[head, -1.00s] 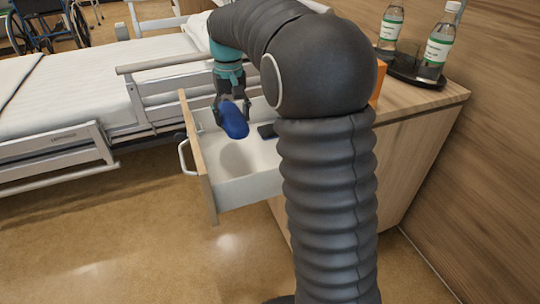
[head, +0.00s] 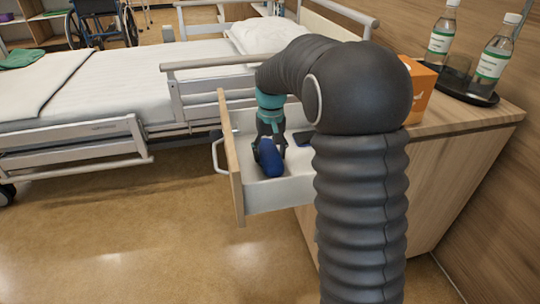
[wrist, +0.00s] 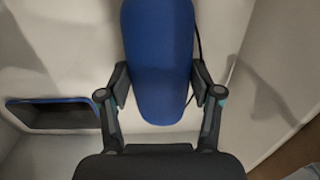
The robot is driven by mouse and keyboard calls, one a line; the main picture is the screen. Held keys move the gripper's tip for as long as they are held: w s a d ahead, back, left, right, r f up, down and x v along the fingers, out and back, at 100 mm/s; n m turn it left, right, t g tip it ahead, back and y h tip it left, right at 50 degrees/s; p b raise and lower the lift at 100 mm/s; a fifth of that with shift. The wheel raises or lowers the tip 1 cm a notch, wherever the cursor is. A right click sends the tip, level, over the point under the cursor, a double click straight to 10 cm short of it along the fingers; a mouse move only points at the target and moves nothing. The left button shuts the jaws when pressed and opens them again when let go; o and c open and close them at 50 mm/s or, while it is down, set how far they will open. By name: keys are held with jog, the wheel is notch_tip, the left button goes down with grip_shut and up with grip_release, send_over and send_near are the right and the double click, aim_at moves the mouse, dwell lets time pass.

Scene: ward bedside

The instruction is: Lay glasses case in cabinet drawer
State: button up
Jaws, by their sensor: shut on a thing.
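The blue glasses case (head: 270,158) is inside the open cabinet drawer (head: 280,196), low between its walls. It also shows in the wrist view (wrist: 158,60), long and rounded, running away from my gripper. My gripper (head: 268,145) is shut on it, with one finger on each side in the wrist view (wrist: 160,85). I cannot tell whether the case touches the drawer floor. The drawer has a wooden front, white inner walls and a pale handle (head: 216,154).
A dark flat object with a blue edge (wrist: 55,113) lies in the drawer beside the case. On the cabinet top (head: 455,118) stand an orange box (head: 419,90) and a dark tray (head: 484,98) with bottles. A bed (head: 70,100) is at the left.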

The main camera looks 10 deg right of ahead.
aim_at(271, 151)
jog(key=shift+f, duration=0.25)
jog(key=shift+f, duration=0.1)
jog(key=o, duration=1.3)
notch_tip(271, 151, up, 11)
jog(key=p, duration=0.2)
jog(key=s+r+t, duration=0.1)
jog(key=s+r, duration=0.4)
jog(key=s, duration=0.3)
jog(key=s+f+t, duration=0.2)
jog(key=s, duration=0.9)
jog(key=s+f+t, duration=0.2)
jog(key=s+f, duration=0.1)
jog(key=s, duration=0.8)
jog(key=shift+d+t, duration=0.25)
jog(key=shift+t, duration=0.15)
